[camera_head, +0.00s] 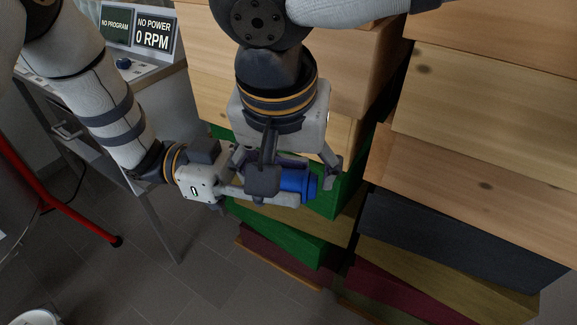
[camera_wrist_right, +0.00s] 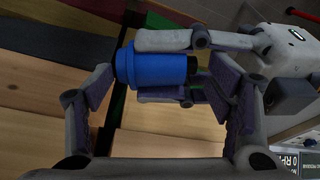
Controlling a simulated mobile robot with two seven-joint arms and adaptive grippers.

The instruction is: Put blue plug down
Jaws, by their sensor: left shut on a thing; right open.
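The blue plug (camera_head: 297,181) is a short ribbed cylinder held in the air in front of the wooden stacks. My left gripper (camera_head: 284,184) reaches in from the left and is shut on it. In the right wrist view the plug (camera_wrist_right: 150,68) lies sideways between the left gripper's two fingers (camera_wrist_right: 165,68). My right gripper (camera_head: 300,174) comes down from above and is open, its fingers on either side of the plug. In the wrist view its fingers (camera_wrist_right: 165,100) stand wide apart; I cannot tell if they touch the plug. The right gripper partly hides the plug in the head view.
Stacked wooden blocks (camera_head: 480,110) fill the right side, with green (camera_head: 285,235), dark and maroon ones lower down. A console with a display reading "NO POWER 0 RPM" (camera_head: 154,32) stands at upper left. A red tube (camera_head: 70,205) crosses the left. Grey tiled floor (camera_head: 150,280) is open below.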

